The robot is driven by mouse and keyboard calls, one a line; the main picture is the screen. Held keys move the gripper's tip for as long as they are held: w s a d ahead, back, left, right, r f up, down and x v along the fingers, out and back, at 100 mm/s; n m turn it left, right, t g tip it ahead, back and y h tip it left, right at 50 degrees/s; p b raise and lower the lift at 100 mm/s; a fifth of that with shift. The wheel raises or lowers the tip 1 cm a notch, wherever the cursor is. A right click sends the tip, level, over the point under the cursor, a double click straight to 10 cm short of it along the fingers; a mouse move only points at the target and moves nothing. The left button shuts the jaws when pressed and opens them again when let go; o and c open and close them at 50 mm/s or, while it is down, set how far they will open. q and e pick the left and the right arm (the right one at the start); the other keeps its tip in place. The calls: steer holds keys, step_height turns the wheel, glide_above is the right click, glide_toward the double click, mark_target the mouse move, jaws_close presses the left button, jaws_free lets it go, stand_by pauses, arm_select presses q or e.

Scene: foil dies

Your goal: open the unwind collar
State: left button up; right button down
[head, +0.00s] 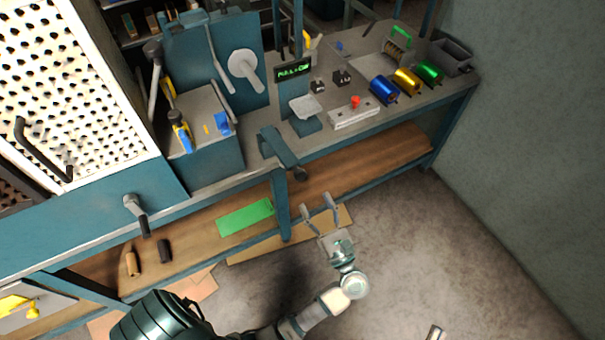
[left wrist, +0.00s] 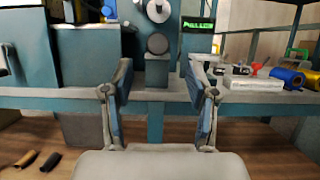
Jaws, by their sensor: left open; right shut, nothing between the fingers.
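No label marks the unwind collar. A pale grey disc (head: 243,65) with a short stub is on the upright blue-green panel (head: 190,62); it is probably the collar, but I cannot tell whether it is open or shut. The disc is cut by the top edge of the left wrist view (left wrist: 158,9). My left gripper (head: 318,203) is open and empty, in front of the bench and well short of the disc. Its spread fingers also show in the left wrist view (left wrist: 158,78). Only a tip of my right gripper (head: 435,333) shows at the bottom edge, shut and empty.
A blue-green bracket (head: 275,143) with a dark knob juts from the bench front near my left gripper. A lit display (head: 293,70) stands beside the panel. The floor at right is clear.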

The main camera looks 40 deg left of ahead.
mark_target(302, 178)
arm_select(q)
steer(key=x, duration=0.9)
steer(key=shift+a+f, duration=0.15)
arm_select(e)
steer(key=shift+w+a+f+g, duration=0.25)
steer(key=shift+f+g, duration=0.05)
steer(key=shift+f, duration=0.2)
arm_select(q)
steer(key=shift+c, duration=0.2)
